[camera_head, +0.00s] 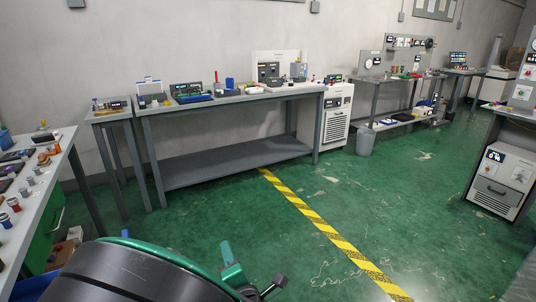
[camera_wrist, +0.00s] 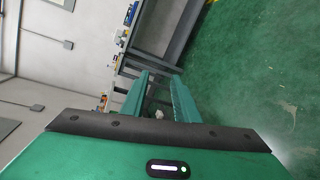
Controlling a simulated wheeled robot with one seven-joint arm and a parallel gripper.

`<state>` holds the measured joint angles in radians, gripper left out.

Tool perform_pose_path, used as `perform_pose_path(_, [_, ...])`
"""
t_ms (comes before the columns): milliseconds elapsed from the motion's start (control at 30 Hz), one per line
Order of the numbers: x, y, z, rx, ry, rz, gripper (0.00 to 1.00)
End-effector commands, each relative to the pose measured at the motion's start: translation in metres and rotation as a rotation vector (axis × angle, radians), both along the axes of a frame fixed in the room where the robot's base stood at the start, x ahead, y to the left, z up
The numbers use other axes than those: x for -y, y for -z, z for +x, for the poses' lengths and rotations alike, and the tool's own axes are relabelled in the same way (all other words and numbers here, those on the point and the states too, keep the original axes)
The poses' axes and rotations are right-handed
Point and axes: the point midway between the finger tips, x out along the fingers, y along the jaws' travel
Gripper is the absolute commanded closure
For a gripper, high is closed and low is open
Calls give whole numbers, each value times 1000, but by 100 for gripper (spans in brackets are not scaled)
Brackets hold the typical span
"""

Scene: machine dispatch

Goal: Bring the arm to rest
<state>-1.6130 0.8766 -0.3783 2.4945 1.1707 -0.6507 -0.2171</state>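My gripper (camera_wrist: 161,78) shows in the wrist view with its two green fingers apart. I see nothing held between them, only the room beyond. The picture from the wrist is turned on its side, with the wall at left and the green floor at right. In the head view, a large black and green part of my arm (camera_head: 130,272) fills the bottom edge. A smaller green piece of my arm (camera_head: 231,265) stands out to its right. The fingers cannot be made out clearly there.
A long grey workbench (camera_head: 225,101) with devices stands along the wall. A table (camera_head: 45,178) with small parts is close at left. A grey bin (camera_head: 365,141) and a white cabinet (camera_head: 337,118) stand beyond. Green floor with a yellow-black stripe (camera_head: 318,222) is open at centre and right.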

Motion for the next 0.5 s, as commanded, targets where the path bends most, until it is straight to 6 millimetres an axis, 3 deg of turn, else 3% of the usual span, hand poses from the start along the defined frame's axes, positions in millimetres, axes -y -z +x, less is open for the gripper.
perform_pose_path(33, [29, -8, 22, -24, 99, 44, 72])
perform_pose_path(200, [129, -22, 69, -108, 421, 180, 72])
perform_pose_path(333, [206, -27, 86, -174, 658, 285, 72])
perform_pose_path(500, [300, -29, 85, -261, 953, 426, 72])
